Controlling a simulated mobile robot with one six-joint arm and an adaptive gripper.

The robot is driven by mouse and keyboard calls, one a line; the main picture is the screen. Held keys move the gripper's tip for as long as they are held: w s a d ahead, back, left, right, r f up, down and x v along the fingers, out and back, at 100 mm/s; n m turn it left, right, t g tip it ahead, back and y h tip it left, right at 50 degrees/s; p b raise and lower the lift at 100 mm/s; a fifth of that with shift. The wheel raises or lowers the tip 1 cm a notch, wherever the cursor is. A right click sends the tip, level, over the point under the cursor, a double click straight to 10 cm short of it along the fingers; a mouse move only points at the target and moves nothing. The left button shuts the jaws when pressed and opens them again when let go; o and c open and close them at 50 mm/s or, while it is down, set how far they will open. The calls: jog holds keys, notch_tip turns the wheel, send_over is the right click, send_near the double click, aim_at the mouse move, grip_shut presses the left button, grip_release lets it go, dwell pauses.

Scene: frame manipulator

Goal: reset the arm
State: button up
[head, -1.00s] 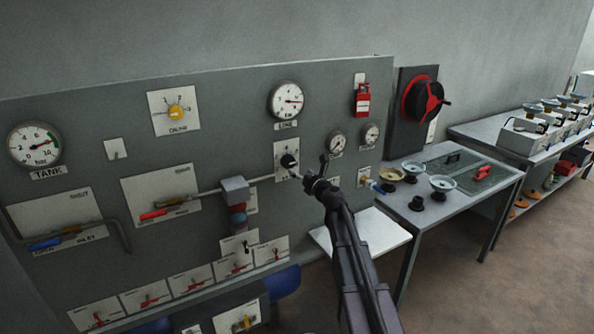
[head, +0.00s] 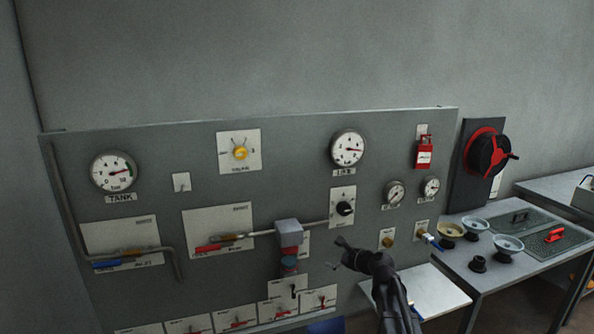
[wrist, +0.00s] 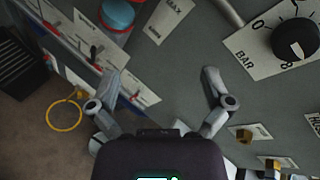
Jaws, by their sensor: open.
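The black knob (wrist: 295,38) shows at the upper right there, apart from the fingers. My arm reaches up from the bottom of the head view and hides a small part of the panel's lower right.
The panel carries gauges, a red-handled valve (head: 215,247), a blue-handled valve (head: 118,262) and a grey box (head: 288,232) on a pipe. A yellow ring (wrist: 64,115) shows at lower left.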

jog(key=s+a+f+n+g+h, duration=0.25)
jog(key=s+f+n+g, duration=0.45)
jog(key=s+n, duration=0.55)
jog(key=s+d+f+n+g+h, duration=0.2)
jog(key=s+d+n+h, duration=0.1)
jog(key=s, duration=0.5)
jog(key=s+d+f+n+g+h, duration=0.2)
jog(key=s+d+f+n+h, duration=0.1)
jog(key=s, duration=0.4)
jog(key=d+n, duration=0.1)
jog(key=n, duration=0.1)
jog(key=shift+s+d+f+n, duration=0.15)
jog(key=shift+s+f+n, duration=0.2)
jog(key=shift+h, duration=0.25)
